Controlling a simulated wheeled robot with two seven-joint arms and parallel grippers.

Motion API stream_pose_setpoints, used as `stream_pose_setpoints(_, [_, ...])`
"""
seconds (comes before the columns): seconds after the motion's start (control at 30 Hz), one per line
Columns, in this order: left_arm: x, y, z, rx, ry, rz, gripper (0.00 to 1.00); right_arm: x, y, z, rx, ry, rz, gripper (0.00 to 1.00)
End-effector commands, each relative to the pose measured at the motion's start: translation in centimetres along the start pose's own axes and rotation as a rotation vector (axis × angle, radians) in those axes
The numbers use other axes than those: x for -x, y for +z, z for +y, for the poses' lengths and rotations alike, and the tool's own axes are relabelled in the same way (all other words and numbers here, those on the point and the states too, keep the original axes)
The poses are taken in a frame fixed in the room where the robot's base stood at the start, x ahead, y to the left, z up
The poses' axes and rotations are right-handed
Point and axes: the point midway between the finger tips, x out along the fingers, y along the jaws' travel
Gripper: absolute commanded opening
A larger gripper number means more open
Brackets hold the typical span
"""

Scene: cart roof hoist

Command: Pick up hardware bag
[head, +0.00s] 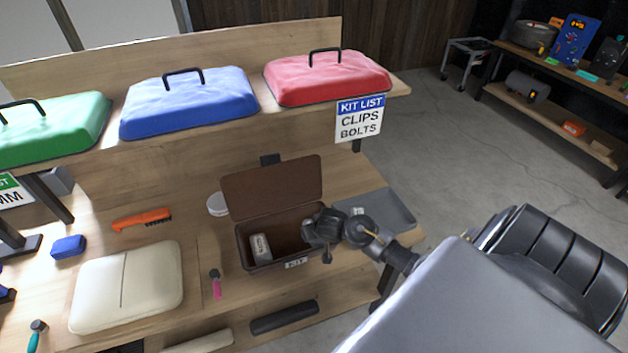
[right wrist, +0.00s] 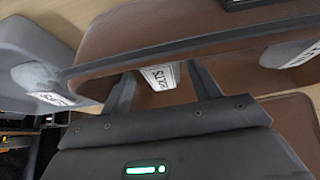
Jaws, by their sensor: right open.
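An open brown kit box (head: 243,255) stands on the bench with its lid (head: 275,188) tipped back. A small pale grey bag (head: 260,247) with a printed label lies in its left part; a pale labelled bag also shows at the right edge of the right wrist view (right wrist: 285,52). My right gripper (head: 318,238) is at the box's right end and hides that part. In the right wrist view its fingers (right wrist: 162,88) are apart, with a white printed label (right wrist: 160,74) between them, apparently reading BOLTS. Contact is unclear. My left gripper is out of view.
A sign (head: 360,118) reads KIT LIST, CLIPS, BOLTS. Red (head: 325,80), blue (head: 190,103) and green (head: 60,130) covers sit on the upper shelf.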

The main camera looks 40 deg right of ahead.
Motion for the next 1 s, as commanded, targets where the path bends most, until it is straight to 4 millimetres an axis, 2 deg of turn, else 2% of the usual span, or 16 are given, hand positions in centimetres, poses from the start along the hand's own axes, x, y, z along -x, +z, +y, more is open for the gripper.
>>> stream_pose_setpoints(0.13, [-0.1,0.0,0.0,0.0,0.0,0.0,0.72,-1.5,0.0,0.1,0.0,0.002,0.0,0.62])
stream_pose_setpoints(0.4, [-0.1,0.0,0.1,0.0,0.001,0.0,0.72,-1.7,0.0,0.0,-0.001,0.001,0.001,0.62])
stream_pose_setpoints(0.6, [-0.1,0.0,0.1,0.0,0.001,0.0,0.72,-1.7,0.0,0.0,0.0,0.001,0.001,0.36])
stream_pose_setpoints(0.7, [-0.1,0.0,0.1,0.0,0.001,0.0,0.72,-1.7,0.0,0.0,-0.001,0.001,0.001,0.26])
stream_pose_setpoints(1.0, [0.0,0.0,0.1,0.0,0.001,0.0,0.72,-1.3,-0.3,0.0,-0.001,0.0,0.001,0.26])
